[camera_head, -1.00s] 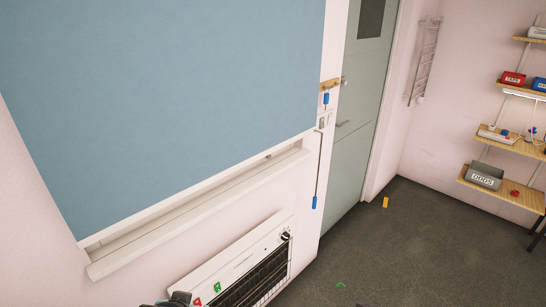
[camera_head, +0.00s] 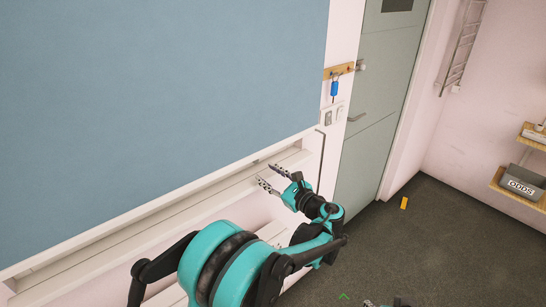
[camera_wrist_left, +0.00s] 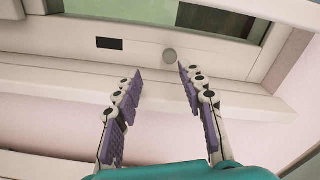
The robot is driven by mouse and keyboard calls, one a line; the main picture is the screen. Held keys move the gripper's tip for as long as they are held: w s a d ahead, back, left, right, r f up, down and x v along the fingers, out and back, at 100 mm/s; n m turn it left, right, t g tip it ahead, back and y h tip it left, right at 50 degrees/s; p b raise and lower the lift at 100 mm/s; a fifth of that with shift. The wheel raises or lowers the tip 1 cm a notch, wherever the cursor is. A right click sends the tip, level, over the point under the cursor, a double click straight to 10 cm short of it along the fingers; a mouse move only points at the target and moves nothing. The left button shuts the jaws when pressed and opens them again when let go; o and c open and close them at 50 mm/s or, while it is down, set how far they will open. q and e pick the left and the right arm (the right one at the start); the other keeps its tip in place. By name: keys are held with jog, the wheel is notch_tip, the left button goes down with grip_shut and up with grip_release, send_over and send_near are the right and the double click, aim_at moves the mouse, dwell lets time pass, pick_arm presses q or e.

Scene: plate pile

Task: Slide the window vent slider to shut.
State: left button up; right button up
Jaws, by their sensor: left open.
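In the left wrist view, the window's lower frame carries a dark rectangular slot (camera_wrist_left: 110,43) and, to its right, a round grey knob (camera_wrist_left: 169,55). I take these for the vent and its slider. My left gripper (camera_wrist_left: 160,72) is open and empty, its fingers pointing at the frame with the knob just beyond and between the tips. Whether either finger touches the knob, I cannot tell. In the head view the left gripper (camera_head: 272,176) is at the right end of the window sill, below the blue blind (camera_head: 160,90). The knob cannot be made out there.
A wooden key rail (camera_head: 340,71) with a blue tag (camera_head: 334,88) and wall switches (camera_head: 328,117) are to the right. Beyond them is a grey-green door (camera_head: 375,110). The dark floor (camera_head: 430,250) at right is mostly clear.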

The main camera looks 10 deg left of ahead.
aim_at(260, 173)
pick_arm(q)
jog(key=shift+w+d+f, duration=0.15)
jog(key=shift+w+d, duration=0.4)
jog(key=shift+w, duration=0.35)
jog(key=b+x, duration=0.1)
jog(key=x, duration=0.5)
jog(key=shift+a+b, duration=0.3)
jog(key=shift+b, duration=0.1)
jog(key=shift+w+a+r, duration=0.2)
jog(key=shift+a+r, duration=0.05)
jog(key=shift+a, duration=0.1)
pick_arm(e)
jog(key=shift+w+d+f, duration=0.15)
jog(key=shift+w+f, duration=0.05)
jog(key=shift+f, duration=0.75)
pick_arm(q)
grip_shut()
